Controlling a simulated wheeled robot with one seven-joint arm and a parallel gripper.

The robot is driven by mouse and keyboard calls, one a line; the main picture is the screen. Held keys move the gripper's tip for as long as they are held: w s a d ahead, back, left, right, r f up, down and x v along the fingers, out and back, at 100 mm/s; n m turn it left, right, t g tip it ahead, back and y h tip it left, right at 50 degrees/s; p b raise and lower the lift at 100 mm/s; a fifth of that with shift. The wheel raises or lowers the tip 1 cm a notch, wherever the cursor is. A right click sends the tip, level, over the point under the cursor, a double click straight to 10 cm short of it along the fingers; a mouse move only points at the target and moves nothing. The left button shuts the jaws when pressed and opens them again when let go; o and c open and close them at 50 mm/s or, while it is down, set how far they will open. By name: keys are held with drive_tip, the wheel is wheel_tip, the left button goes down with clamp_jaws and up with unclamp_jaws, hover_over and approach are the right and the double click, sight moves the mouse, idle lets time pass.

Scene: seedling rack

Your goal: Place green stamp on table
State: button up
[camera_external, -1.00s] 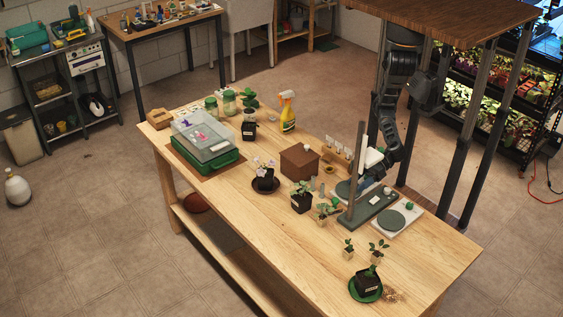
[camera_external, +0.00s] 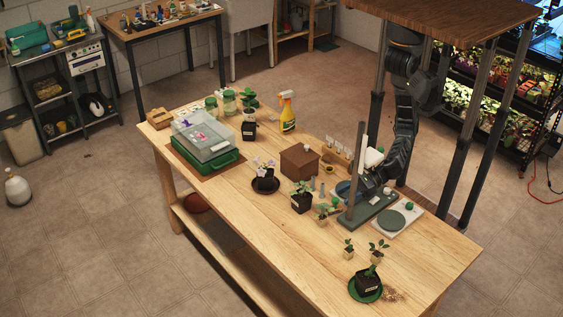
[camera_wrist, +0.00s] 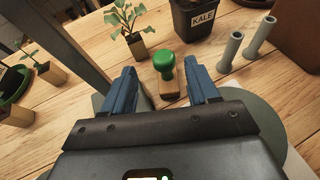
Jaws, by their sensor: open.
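The green stamp (camera_wrist: 165,68) has a round green knob on a wooden body. In the wrist view it stands on the wooden table (camera_wrist: 228,98), between and just ahead of my two blue fingers. My gripper (camera_wrist: 159,70) is open, with a finger on either side of the stamp and nothing clamped.
A grey stand with a tall post (camera_external: 357,178) is close to my arm. A KALE pot (camera_wrist: 195,18), a small seedling (camera_wrist: 130,28) and two grey tubes (camera_wrist: 245,42) stand near the stamp. The table's front right part (camera_external: 432,249) is clear.

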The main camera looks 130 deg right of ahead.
sight(337, 199)
drive_tip(key=x, duration=0.5)
drive_tip(key=shift+d+r, duration=0.1)
drive_tip(key=shift+d, duration=0.15)
clamp_jaws()
idle(0.4)
